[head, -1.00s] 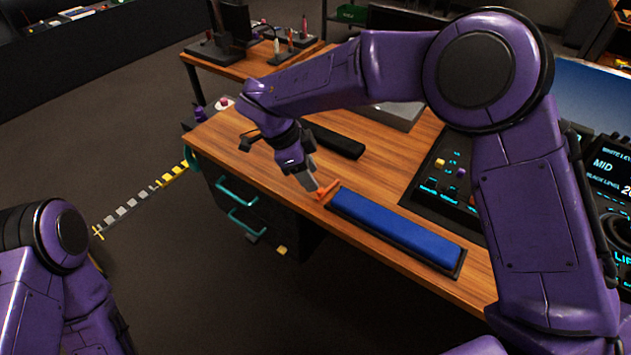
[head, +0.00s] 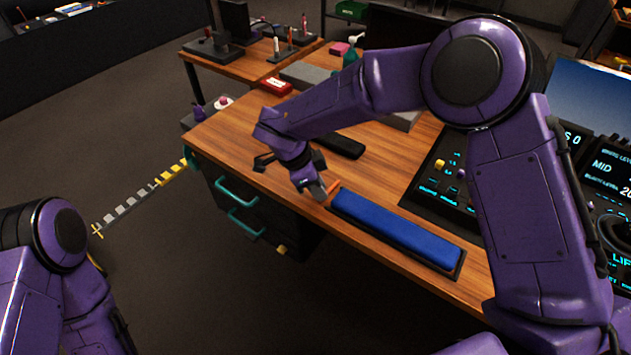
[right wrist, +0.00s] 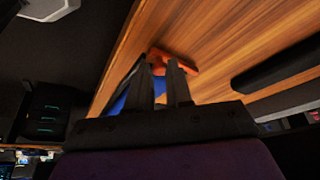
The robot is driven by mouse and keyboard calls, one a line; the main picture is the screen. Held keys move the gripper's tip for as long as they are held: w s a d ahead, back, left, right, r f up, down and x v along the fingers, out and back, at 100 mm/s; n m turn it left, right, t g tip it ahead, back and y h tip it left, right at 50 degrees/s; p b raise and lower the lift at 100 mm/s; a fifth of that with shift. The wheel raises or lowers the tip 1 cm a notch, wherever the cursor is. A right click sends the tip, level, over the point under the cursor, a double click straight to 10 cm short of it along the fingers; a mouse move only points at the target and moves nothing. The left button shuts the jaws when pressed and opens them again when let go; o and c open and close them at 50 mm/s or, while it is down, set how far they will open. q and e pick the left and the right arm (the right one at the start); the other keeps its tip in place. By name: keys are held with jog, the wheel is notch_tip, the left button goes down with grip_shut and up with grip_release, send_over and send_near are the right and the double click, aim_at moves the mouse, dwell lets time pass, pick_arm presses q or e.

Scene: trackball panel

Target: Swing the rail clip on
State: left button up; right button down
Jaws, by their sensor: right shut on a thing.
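The orange rail clip (head: 333,188) sits at the front edge of the wooden desk, by the far left end of the blue padded rest. It also shows in the right wrist view (right wrist: 185,64). My right gripper (head: 320,195) is shut on the clip, with its fingers pointing down at the desk edge; the fingers show in the right wrist view (right wrist: 164,72). The gripper hides part of the clip, and I cannot tell how it sits against the edge. Of my left arm only purple links show at the lower left.
The blue padded rest (head: 395,228) lies along the front edge of the desk (head: 235,130). A black bar (head: 340,144) lies behind the gripper. A control panel (head: 446,178) stands to the right. Teal drawer handles (head: 240,192) stick out below the desk edge.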

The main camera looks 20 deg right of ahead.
jog(key=shift+s+d+r, duration=0.1)
jog(key=shift+s+r, duration=0.05)
jog(key=shift+s, duration=0.05)
jog(key=shift+n, duration=0.3)
jog(key=c, duration=1)
grip_release()
jog(key=v, duration=1)
jog(key=shift+s+r, duration=0.15)
